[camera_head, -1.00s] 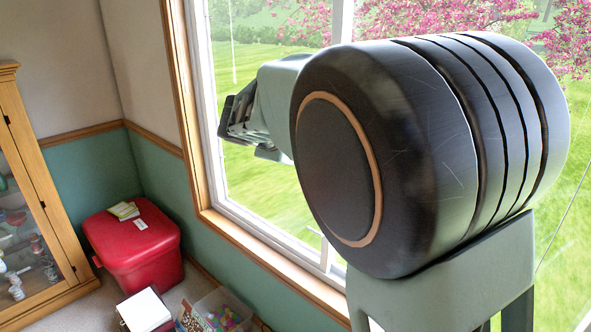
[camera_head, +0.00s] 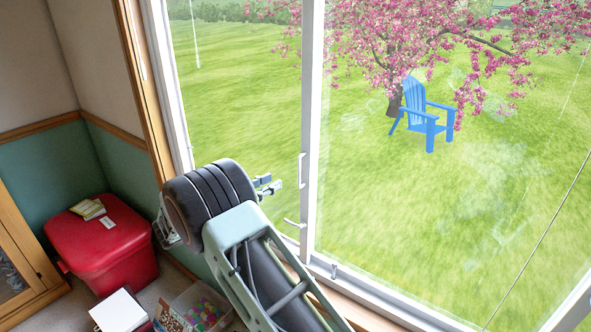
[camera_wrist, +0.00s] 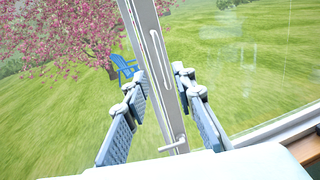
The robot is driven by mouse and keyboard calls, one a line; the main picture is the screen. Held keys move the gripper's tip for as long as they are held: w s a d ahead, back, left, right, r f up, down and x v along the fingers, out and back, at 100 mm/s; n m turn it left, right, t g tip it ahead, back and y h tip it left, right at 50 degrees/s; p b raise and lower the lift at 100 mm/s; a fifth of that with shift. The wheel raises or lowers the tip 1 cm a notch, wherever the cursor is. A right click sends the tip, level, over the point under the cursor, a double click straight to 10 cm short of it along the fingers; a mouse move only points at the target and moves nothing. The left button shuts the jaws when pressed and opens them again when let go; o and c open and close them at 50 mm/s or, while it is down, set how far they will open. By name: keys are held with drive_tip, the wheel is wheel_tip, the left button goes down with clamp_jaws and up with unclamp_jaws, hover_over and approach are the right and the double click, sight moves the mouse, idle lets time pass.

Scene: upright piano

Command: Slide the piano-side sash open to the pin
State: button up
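The window's white-framed sashes meet at an upright stile (camera_head: 311,130), which also shows in the wrist view (camera_wrist: 150,40). A slim white pull handle (camera_head: 302,170) is on the stile; it also shows in the wrist view (camera_wrist: 161,60). A small lever-like piece (camera_head: 294,223) sticks out lower down, also in the wrist view (camera_wrist: 176,143). A small metal piece (camera_head: 334,269) stands on the bottom rail; I cannot tell which piece is the pin. My gripper (camera_head: 267,186) is open and empty left of the handle. In the wrist view its fingers (camera_wrist: 158,82) appear either side of the stile; contact is unclear.
A red lidded box (camera_head: 100,245), a white box (camera_head: 118,312) and a clear bin (camera_head: 205,305) of colourful items stand on the floor at lower left. A wooden cabinet (camera_head: 25,260) is at far left. Outside are a blue chair (camera_head: 422,115) and a pink-blossomed tree (camera_head: 400,40).

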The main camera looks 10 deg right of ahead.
drive_tip(key=p+x, duration=0.1)
drive_tip(key=x, duration=0.9)
drive_tip(key=shift+d+p, duration=0.2)
drive_tip(key=shift+p, duration=0.1)
drive_tip(key=shift+c, duration=0.3)
clamp_jaws()
